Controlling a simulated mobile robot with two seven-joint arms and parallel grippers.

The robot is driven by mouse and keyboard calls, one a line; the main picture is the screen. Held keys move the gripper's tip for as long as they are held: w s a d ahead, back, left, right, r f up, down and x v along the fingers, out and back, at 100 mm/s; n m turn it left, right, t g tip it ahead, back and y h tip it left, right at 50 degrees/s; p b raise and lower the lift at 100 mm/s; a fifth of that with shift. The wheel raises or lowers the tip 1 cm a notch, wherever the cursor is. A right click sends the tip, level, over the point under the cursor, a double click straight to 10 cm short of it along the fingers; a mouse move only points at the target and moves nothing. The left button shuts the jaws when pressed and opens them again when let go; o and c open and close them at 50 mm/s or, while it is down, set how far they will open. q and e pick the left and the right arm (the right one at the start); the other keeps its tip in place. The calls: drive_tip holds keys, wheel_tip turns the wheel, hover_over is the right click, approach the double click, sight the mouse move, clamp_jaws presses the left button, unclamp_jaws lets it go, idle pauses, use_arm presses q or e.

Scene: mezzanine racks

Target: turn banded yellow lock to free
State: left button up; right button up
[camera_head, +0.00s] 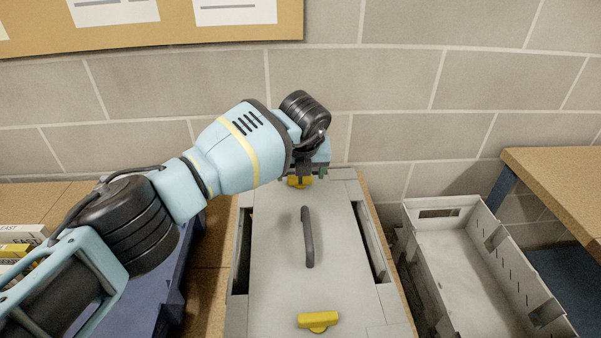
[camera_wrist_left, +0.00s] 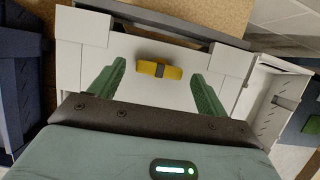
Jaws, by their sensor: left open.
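The banded yellow lock (camera_wrist_left: 172,72) lies flat on the light grey lid, crosswise between my fingers in the left wrist view, with a dark band around its middle. In the head view this far lock (camera_head: 299,183) shows only partly below my gripper. My left gripper (camera_head: 312,172) is above the lid's far end. In the left wrist view its two green fingers are spread apart, one on each side of the lock, with clear gaps and no visible contact. A second yellow lock (camera_head: 317,321), with no dark band visible, sits at the lid's near end. My right gripper is out of view.
A dark arched handle (camera_head: 308,238) stands in the middle of the grey lid (camera_head: 275,225). An empty grey bin (camera_head: 470,262) is to the right, and a blue bin (camera_head: 150,295) is to the left. A block wall (camera_head: 390,80) rises behind.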

sight(301, 194)
use_arm(q)
drive_tip(key=v, duration=0.6)
drive_tip(key=shift+r+p, duration=0.35)
drive_tip(key=shift+p, duration=0.05)
drive_tip(key=shift+s+f, duration=0.1)
drive_tip(key=shift+s, duration=0.1)
